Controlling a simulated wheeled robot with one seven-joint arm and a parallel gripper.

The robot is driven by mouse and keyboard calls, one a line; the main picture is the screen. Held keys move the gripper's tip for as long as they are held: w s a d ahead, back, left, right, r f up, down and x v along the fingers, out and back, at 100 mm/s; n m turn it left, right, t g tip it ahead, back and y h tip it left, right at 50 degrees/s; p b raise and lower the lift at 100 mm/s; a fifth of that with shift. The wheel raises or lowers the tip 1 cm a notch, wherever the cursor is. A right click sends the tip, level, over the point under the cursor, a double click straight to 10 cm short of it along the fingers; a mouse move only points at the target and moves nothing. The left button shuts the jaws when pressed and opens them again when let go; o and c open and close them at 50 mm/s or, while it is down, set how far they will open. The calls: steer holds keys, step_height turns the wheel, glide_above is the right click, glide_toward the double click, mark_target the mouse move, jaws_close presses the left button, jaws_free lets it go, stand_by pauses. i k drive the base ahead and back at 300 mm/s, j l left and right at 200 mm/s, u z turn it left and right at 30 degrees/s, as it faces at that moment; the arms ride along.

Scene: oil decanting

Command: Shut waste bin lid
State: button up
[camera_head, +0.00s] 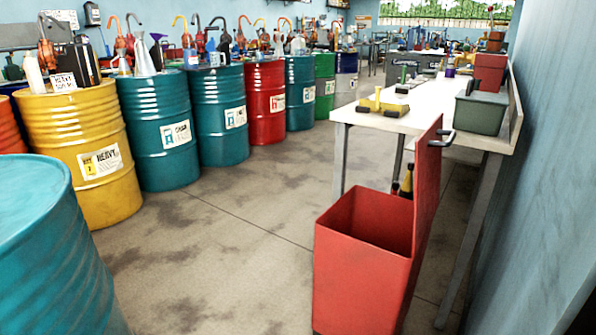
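The red waste bin (365,265) stands on the floor at the lower right, in front of the white workbench. Its box is open at the top and the inside looks dark and empty as far as I can see. The red lid (428,200) stands upright along the bin's right side, raised well clear of the opening. A dark handle with a pale grip (441,139) sticks out near the top of the lid. My gripper is not in view.
Oil drums, including a yellow one (85,140) and a near teal one (50,255), line the left. The white workbench (440,100) is behind the bin, with a green-grey container (480,113) on it. A blue wall (545,170) closes the right. The middle floor (220,240) is clear.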

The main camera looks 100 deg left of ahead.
mark_target(428, 147)
steer(key=u, duration=2.45)
